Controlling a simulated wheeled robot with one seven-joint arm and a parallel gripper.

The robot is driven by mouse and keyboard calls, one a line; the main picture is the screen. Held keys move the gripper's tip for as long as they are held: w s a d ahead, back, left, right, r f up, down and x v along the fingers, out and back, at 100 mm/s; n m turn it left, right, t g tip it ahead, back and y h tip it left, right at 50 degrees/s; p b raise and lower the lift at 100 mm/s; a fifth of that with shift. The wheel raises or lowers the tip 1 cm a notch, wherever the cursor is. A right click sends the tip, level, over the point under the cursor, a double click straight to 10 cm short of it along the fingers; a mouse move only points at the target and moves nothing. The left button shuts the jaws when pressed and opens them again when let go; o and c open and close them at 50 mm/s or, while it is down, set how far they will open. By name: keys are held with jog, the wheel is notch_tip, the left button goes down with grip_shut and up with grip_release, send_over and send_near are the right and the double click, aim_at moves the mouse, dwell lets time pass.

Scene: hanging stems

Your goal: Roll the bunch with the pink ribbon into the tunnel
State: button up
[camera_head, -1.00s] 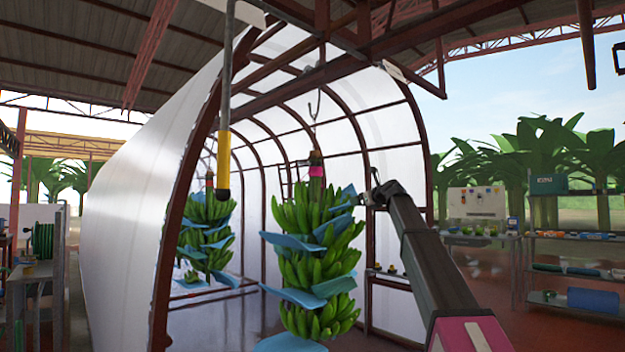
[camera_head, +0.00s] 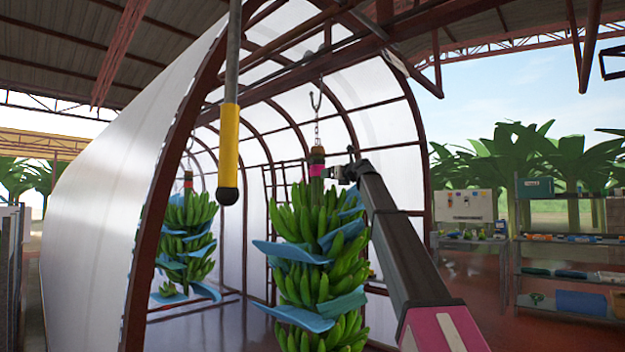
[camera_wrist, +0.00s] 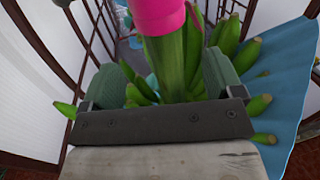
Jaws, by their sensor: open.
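The banana bunch with the pink ribbon (camera_head: 316,170) hangs by a chain and hook at the tunnel mouth, with blue sheets between its green hands (camera_head: 310,215). The ribbon (camera_wrist: 160,15) and green stem (camera_wrist: 178,65) also show in the wrist view. My gripper (camera_head: 338,173) is at the stem beside the ribbon, from the right. In the wrist view my gripper (camera_wrist: 165,75) is open, its green pads on either side of the stem below the ribbon. Whether a pad touches the stem I cannot tell. The tunnel (camera_head: 105,200) has white walls and dark red arched ribs.
Another bunch (camera_head: 188,230) with a red band hangs deeper in the tunnel on the left. A pole with a yellow sleeve (camera_head: 229,150) hangs in front of the mouth. Shelves (camera_head: 567,240) and a bench stand at the right. The tunnel floor looks clear.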

aim_at(318, 176)
jog(key=x, duration=1)
jog(key=shift+w+a, duration=0.15)
jog(key=shift+w, duration=0.1)
jog(key=c, duration=1.3)
jog(key=shift+o, duration=0.2)
jog(key=shift+w+a+r, duration=0.1)
jog(key=shift+w+a, duration=0.2)
jog(key=shift+a, duration=0.1)
jog(key=s+a+x, duration=0.1)
jog(key=x, duration=0.5)
jog(key=a+x, duration=0.1)
jog(key=x, duration=0.6)
jog(key=s+a+x, duration=0.1)
jog(key=x, duration=0.6)
jog(key=shift+s, duration=0.35)
